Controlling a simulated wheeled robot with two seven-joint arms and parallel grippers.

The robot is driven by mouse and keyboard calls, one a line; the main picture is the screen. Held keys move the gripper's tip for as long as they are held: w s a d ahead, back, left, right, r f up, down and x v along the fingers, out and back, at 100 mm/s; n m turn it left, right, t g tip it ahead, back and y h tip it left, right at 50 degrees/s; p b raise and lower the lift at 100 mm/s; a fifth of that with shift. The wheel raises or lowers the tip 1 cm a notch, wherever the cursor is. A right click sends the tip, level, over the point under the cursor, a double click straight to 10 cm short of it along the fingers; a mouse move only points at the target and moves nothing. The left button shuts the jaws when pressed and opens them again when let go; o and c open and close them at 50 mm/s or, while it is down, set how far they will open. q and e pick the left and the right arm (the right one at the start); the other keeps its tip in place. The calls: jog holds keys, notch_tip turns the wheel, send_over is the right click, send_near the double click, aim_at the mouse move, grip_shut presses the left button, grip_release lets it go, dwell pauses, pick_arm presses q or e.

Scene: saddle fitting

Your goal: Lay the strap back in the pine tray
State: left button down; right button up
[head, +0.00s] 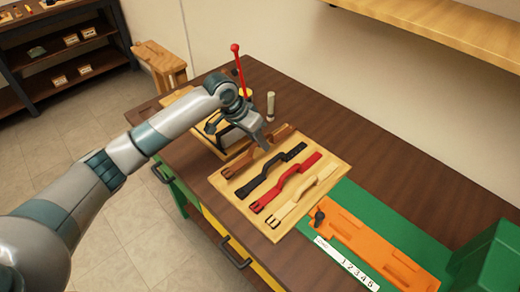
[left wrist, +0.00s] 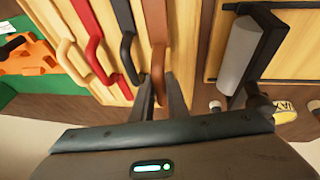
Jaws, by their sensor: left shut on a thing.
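The pine tray (head: 333,164) lies on the dark bench with several straps side by side in it. The brown strap (head: 236,167) is at its far-left end, beside the black strap (head: 270,175). The red strap (head: 287,186) and the cream strap (head: 302,205) follow. My left gripper (head: 264,145) is shut on the brown strap's raised handle part. The left wrist view shows the fingertips (left wrist: 161,88) around the brown strap (left wrist: 160,30). The strap lies in line with the others; I cannot tell whether it touches the tray floor. My right gripper is not in view.
A red-handled lever (head: 237,62) and a pale cylinder (head: 270,105) stand behind the gripper. An orange holder (head: 385,250) lies on a green mat right of the tray, near a green box (head: 487,258). Bare bench (head: 400,190) lies behind the mat.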

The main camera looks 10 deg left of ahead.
pick_arm(q)
jog(key=shift+f+p, duration=0.8)
jog(key=shift+f, duration=1.2)
jog(key=c, duration=1.7)
grip_release()
jog(key=shift+f, duration=0.1)
jog(key=shift+c, duration=0.2)
jog(key=shift+r, duration=0.2)
